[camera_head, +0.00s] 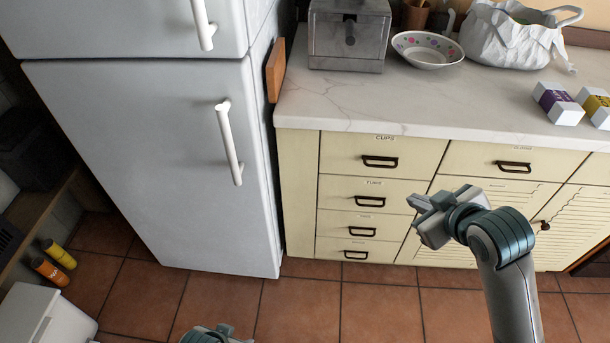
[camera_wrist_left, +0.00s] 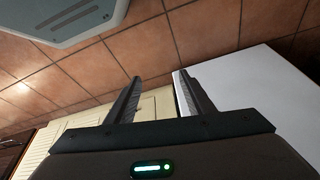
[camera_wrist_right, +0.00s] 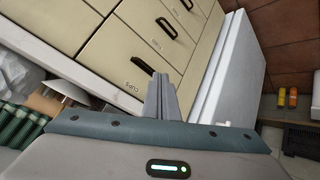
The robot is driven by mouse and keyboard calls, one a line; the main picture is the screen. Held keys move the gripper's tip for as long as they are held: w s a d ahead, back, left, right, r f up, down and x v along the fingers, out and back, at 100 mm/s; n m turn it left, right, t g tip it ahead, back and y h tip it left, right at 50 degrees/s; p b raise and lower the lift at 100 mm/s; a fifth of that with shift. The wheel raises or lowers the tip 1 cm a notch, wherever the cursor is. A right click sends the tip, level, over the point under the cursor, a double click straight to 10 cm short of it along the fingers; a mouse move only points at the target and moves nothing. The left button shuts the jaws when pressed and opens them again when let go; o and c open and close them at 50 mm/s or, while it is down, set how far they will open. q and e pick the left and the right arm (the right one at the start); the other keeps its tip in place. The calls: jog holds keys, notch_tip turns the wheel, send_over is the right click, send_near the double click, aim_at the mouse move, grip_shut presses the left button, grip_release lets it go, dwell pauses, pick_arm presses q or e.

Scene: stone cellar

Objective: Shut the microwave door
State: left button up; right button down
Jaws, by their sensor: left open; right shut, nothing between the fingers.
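I cannot make out a microwave or its door in any view. My right gripper (camera_head: 424,208) is in front of the cream drawers in the head view, shut and empty. In the right wrist view its fingers (camera_wrist_right: 160,92) are together. Only the top of my left gripper (camera_head: 208,334) shows at the bottom edge of the head view. In the left wrist view its fingers (camera_wrist_left: 157,88) are apart with nothing between them.
A white fridge (camera_head: 160,150) stands left of cream drawers (camera_head: 365,190). The marble counter (camera_head: 440,100) holds a metal box (camera_head: 348,40), a bowl (camera_head: 428,50), a white bag (camera_head: 515,40) and small boxes. A dark box (camera_head: 35,145) sits at left. Tiled floor (camera_head: 310,310) is clear in front.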

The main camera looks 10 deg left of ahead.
jog(key=w+r+n+t+y, duration=0.1)
jog(key=w+r+n+t, duration=0.2)
jog(key=r, duration=1.2)
jog(key=w+r+n+t+y, duration=0.1)
jog(key=w+r+n, duration=0.4)
jog(key=r, duration=1.1)
pick_arm(q)
notch_tip(320, 180, down, 21)
jog(key=s+d, duration=0.1)
jog(key=s, duration=0.1)
jog(key=shift+s+f+t+h, duration=0.2)
jog(key=shift+s+t+h, duration=0.1)
jog(key=shift+s, duration=0.1)
pick_arm(e)
jog(key=s+d+r+n+t, duration=0.1)
jog(key=s+r, duration=0.2)
jog(key=r, duration=0.6)
jog(key=s+d+r+n+t, duration=0.1)
jog(key=s+r, duration=0.2)
jog(key=r, duration=0.7)
jog(key=s+d+r+n+t, duration=0.2)
jog(key=s+r, duration=0.1)
jog(key=r, duration=0.7)
jog(key=shift+h, duration=0.3)
pick_arm(q)
jog(key=shift+d, duration=0.1)
